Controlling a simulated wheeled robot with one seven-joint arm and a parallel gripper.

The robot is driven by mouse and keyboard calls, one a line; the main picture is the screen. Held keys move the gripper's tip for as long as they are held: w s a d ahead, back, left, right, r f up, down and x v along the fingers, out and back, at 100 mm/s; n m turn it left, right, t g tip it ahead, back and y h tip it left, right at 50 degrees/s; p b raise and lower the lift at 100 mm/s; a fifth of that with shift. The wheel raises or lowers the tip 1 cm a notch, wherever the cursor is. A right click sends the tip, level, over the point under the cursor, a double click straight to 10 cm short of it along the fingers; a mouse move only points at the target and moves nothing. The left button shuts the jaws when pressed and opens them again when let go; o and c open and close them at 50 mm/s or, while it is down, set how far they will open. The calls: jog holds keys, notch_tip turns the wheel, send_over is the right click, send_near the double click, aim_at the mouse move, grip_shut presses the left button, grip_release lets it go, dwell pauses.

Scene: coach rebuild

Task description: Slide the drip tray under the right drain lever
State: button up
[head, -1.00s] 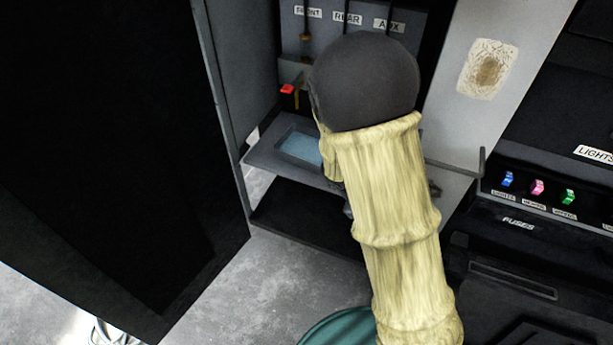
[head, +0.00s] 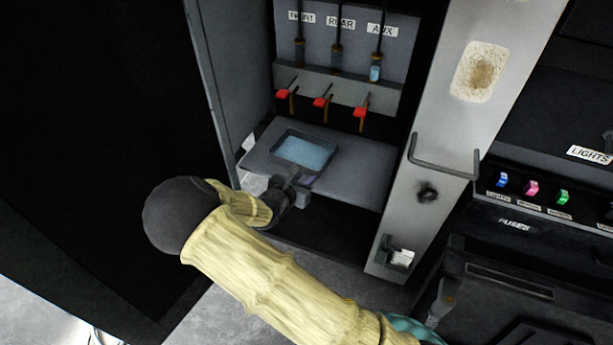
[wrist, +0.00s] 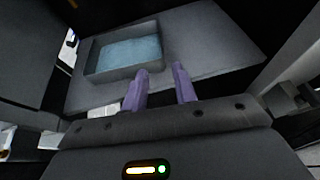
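The drip tray (head: 283,163), a shallow grey tray with a blue inside, sits on the grey shelf, below and in front of the left and middle levers. The right drain lever (head: 361,111) has a red handle and hangs under the AUX label, to the right of the tray. My gripper (head: 300,184) is at the tray's near right side. In the wrist view the tray's near wall (wrist: 112,77) lies just ahead and left of my purple fingers (wrist: 160,86). The fingers are apart with shelf visible between them. I cannot tell whether the left finger touches the tray.
The shelf (head: 365,182) is bare to the right of the tray, below the right lever. Left (head: 283,93) and middle (head: 322,101) red levers hang above. A grey post with a bar handle (head: 443,171) bounds the bay on the right; a dark panel stands left.

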jog(key=x, duration=1.7)
jog(key=shift+w+f, duration=0.15)
jog(key=shift+w, duration=0.1)
grip_shut()
